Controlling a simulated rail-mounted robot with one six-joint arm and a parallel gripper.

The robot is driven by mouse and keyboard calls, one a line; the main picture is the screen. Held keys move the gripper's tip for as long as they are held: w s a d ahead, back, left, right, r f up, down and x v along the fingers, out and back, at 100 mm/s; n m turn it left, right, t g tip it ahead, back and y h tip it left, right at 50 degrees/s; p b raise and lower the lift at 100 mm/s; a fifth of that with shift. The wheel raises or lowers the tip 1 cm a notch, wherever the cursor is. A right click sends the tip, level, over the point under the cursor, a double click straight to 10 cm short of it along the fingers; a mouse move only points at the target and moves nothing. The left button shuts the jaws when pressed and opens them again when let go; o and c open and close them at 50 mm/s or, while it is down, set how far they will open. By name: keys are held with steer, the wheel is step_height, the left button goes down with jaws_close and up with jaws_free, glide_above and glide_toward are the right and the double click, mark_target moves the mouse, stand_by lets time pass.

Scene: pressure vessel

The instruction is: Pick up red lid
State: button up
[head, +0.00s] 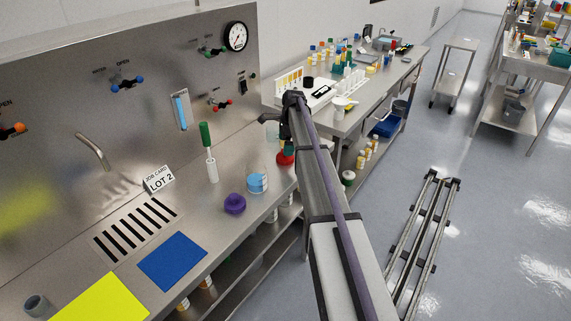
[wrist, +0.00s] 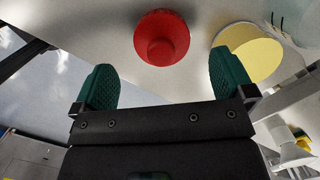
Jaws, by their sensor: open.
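The red lid (head: 285,158) sits on the steel bench near its right front edge, partly hidden by my arm in the head view. In the wrist view the red lid (wrist: 161,37) is round with a raised knob, ahead of my gripper and roughly between the lines of its fingers. My gripper (wrist: 164,62) has two green pads spread wide apart, with nothing between them. The lid lies beyond the fingertips, apart from them.
In the wrist view a pale round vessel with a yellow face (wrist: 250,52) stands close to the lid's right. In the head view, a blue-filled beaker (head: 257,182) and a purple lid (head: 235,204) stand nearby on the bench. A green-handled tool (head: 208,150) stands upright behind them.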

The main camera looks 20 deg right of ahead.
steer(key=shift+f, duration=0.2)
steer(key=f+b, duration=0.5)
steer(key=shift+w+a+f, duration=0.2)
steer(key=shift+a+f, duration=0.05)
steer(key=shift+a, duration=0.05)
steer(key=shift+r, duration=0.25)
steer(key=c, duration=0.9)
steer(key=shift+o, duration=0.2)
step_height(320, 180, up, 10)
steer(key=p, duration=1)
steer(key=shift+r+p, duration=0.2)
steer(key=shift+p, duration=0.1)
